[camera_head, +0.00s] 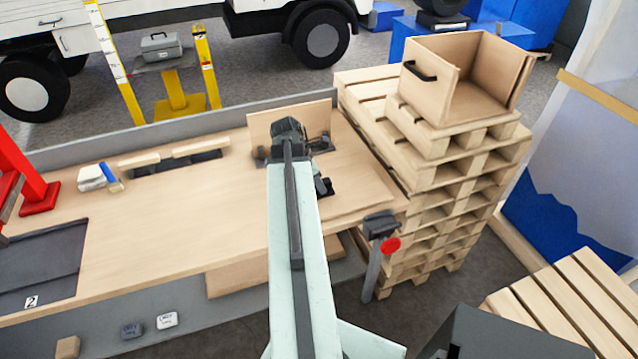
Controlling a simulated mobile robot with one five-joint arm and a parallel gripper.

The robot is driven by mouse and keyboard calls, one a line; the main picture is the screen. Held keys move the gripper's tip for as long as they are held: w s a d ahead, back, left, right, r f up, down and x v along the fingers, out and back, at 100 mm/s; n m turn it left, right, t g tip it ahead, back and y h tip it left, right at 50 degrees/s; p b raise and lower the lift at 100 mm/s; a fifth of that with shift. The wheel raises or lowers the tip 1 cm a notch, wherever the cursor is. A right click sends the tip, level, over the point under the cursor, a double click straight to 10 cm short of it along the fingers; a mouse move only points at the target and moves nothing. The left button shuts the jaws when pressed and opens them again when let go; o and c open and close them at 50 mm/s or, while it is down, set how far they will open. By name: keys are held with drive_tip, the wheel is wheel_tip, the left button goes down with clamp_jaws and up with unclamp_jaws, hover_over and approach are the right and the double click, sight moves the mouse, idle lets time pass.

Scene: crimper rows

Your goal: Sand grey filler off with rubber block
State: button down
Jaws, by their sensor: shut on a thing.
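My gripper (322,183) is at the right part of the workbench, low over the wooden board, and mostly hidden behind my dark wrist and pale arm. It is shut on a small dark block, the rubber block (327,188), at the board's surface; whether it touches the wood I cannot tell. An upright wooden panel (259,124) stands behind it. Dark grey patches (320,146) show at the foot of the panel on both sides of my wrist; I cannot tell whether these are the filler or fittings.
The bench top (175,225) is clear in its middle. A white and blue item (98,178) and a slotted rack (175,162) lie at the left back, a dark mat (50,262) at the left front. A vise (380,226) is at the right corner, stacked pallets (440,185) beyond.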

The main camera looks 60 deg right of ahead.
drive_tip(key=shift+r+p, duration=0.95)
drive_tip(key=shift+r, duration=0.45)
wheel_tip(320, 180, up, 3)
drive_tip(key=p, duration=0.3)
drive_tip(key=shift+r, duration=0.15)
drive_tip(key=shift+f, duration=0.35)
drive_tip(key=shift+r, duration=0.1)
